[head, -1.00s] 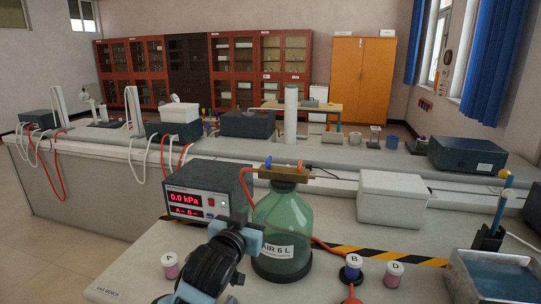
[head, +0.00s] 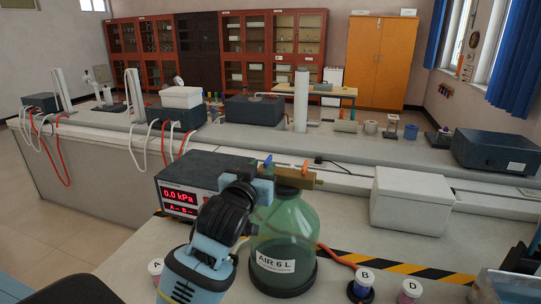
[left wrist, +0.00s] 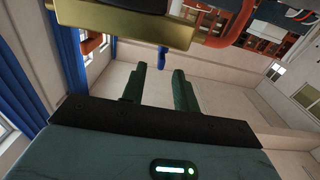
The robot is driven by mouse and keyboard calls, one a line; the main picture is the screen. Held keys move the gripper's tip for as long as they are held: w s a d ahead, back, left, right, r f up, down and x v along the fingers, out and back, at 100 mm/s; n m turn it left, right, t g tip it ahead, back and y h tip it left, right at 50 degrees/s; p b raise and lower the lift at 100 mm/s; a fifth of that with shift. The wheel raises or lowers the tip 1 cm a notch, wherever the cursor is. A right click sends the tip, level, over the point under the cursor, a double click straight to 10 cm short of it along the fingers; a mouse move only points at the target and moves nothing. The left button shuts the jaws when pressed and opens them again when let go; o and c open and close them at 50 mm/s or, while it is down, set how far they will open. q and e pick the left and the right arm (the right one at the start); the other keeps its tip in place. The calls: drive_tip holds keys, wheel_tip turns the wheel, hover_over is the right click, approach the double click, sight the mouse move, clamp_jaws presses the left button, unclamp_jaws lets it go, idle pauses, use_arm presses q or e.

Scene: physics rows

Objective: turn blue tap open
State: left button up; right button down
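The blue tap (head: 267,160) stands on the left part of a brass manifold (head: 298,178) on top of the green glass bottle (head: 284,225) labelled AIR 6 L. My left gripper is beside the manifold in the head view, with its fingertips hidden there. In the left wrist view its fingers (left wrist: 158,70) are apart and empty. The blue tap (left wrist: 162,58) shows just beyond the fingertips, between their lines, beside the brass manifold (left wrist: 120,27). I see no contact with the tap. My right gripper is not in view.
An orange tap (head: 305,167) stands on the manifold to the right. A gauge box (head: 180,200) reading 0.0 kPa sits behind my left arm. A white box (head: 412,198) and jars A (head: 156,268), B (head: 363,282) and D (head: 410,290) are on the bench.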

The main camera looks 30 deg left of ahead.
sight(271, 155)
use_arm(q)
drive_tip(key=x, duration=0.7)
drive_tip(key=shift+w, duration=0.2)
clamp_jaws()
